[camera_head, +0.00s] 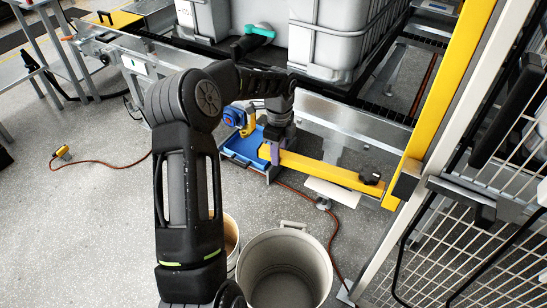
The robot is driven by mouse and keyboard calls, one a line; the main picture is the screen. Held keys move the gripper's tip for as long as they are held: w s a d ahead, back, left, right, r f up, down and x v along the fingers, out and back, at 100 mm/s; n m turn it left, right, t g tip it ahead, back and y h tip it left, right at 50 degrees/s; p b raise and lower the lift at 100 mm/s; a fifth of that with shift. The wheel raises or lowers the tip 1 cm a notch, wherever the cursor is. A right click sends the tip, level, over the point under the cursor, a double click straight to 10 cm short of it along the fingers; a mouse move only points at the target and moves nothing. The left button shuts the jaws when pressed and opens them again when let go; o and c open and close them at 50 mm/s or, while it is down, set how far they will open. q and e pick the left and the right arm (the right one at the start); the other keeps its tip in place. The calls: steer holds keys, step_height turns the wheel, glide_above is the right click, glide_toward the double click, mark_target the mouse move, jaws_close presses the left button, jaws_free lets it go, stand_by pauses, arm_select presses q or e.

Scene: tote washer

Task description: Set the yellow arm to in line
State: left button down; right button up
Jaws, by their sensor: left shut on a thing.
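The long yellow arm (330,172) is a flat bar running from below my left gripper toward the yellow post at the right, sloping down to the right. Its left end has a purple part, and a black catch (371,179) sits near its right end. My left gripper (275,148) points down and is shut at the left end of the bar; its fingertips are partly hidden by the wrist. A blue fitting with a short yellow piece (249,122) is just left of the gripper. My right gripper is not in view.
A blue tray (240,148) lies under the gripper. A grey bin (285,268) stands in front, with another partly hidden by my arm. A metal rail (350,122) and white tanks (335,40) lie behind. A mesh gate (450,250) closes the right. Open floor lies left.

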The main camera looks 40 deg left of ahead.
arm_select(q)
steer(key=w, duration=0.1)
steer(key=w+m, duration=0.1)
steer(key=w, duration=0.2)
steer(key=shift+a+m+p, duration=0.3)
steer(key=shift+a+p, duration=0.05)
steer(key=shift+p, duration=0.05)
steer(key=c, duration=1)
jaws_free()
step_height(320, 180, up, 8)
steer(key=shift+s+f, duration=0.15)
